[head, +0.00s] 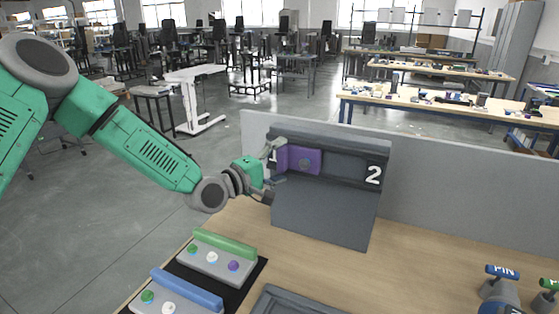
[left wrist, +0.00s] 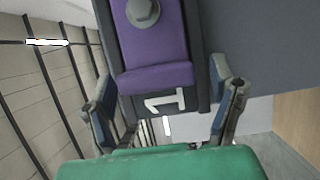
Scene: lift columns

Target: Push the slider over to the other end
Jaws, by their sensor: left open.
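The purple slider (head: 306,161) sits in the track of an upright dark grey panel (head: 322,220), toward the end marked 1. The end marked 2 is at the right of the track, and the track between is bare. My left gripper (head: 273,164) is open at the slider's left end. In the left wrist view the purple slider (left wrist: 155,50) with its grey round knob shows ahead, and the 1 mark lies between the open fingers (left wrist: 165,105). I cannot tell whether the fingers touch the slider. My right gripper is not in view.
A grey partition (head: 440,190) stands behind the panel. On the wooden table (head: 420,275) are blocks with green (head: 225,244) and blue (head: 187,289) bars at front left, a dark tray (head: 290,301) in front, and PIN-labelled items (head: 502,280) at right. The table right of the panel is clear.

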